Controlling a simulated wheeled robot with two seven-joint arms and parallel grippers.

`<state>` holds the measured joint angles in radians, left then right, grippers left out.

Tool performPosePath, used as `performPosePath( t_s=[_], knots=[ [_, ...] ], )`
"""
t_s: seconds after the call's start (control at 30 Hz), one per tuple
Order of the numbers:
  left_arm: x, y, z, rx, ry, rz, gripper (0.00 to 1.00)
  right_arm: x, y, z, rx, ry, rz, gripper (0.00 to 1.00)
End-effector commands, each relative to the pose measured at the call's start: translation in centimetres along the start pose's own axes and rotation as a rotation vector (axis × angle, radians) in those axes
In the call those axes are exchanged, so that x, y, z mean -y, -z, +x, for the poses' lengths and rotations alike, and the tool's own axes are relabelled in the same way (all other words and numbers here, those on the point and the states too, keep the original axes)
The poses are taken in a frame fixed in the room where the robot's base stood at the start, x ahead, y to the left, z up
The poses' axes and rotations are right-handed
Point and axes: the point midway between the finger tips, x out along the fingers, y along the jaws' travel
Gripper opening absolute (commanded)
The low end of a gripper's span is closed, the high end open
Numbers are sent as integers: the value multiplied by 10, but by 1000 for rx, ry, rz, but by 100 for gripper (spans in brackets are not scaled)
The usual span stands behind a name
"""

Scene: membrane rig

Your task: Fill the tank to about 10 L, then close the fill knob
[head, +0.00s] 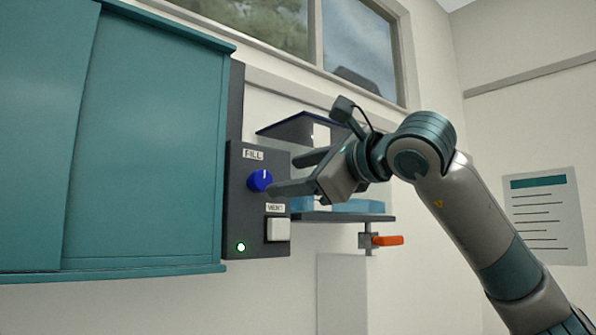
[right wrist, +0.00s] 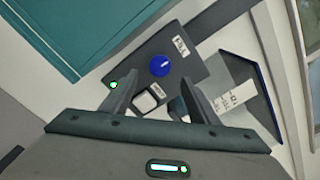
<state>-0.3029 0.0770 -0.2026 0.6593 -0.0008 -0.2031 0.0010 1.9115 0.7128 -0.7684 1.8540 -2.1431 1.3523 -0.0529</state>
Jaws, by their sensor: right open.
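The blue fill knob (head: 260,180) sits on a dark control panel (head: 238,215) under the label FILL, its white mark pointing about straight up in the head view. It also shows in the right wrist view (right wrist: 160,66). My right gripper (head: 282,174) is open and empty in front of the panel; in the right wrist view its fingers (right wrist: 155,98) point toward the knob, apart from it. The tank (head: 300,130) is behind my gripper, mostly hidden, with blue water at its bottom. Its scale strip (right wrist: 232,98) is too small to read fully. My left gripper is not in view.
Below the knob are a white VENT button (head: 278,229) and a lit green lamp (head: 241,247). An orange-handled valve (head: 387,240) hangs under the tank shelf (head: 345,217). A teal cabinet (head: 145,150) borders the panel on the left. A notice (head: 545,217) is on the right wall.

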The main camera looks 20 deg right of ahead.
Motion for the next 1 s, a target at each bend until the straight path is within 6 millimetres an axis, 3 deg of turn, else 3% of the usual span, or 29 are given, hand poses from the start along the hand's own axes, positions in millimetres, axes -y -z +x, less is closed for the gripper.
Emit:
performPosePath(
  t_s=[0.33, 0.5, 0.7, 1.0],
  knots=[
    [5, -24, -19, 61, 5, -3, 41, 2, -2, 30, -2, -3, 1, 55],
    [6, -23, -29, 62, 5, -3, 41, 2, -2, 47, -2, -2, 1, 55],
    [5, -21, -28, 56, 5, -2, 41, 0, 0, 64, 0, -1, 2, 55],
    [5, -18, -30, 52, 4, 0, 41, 0, 0, 75, 0, 0, 0, 55]
  ],
)
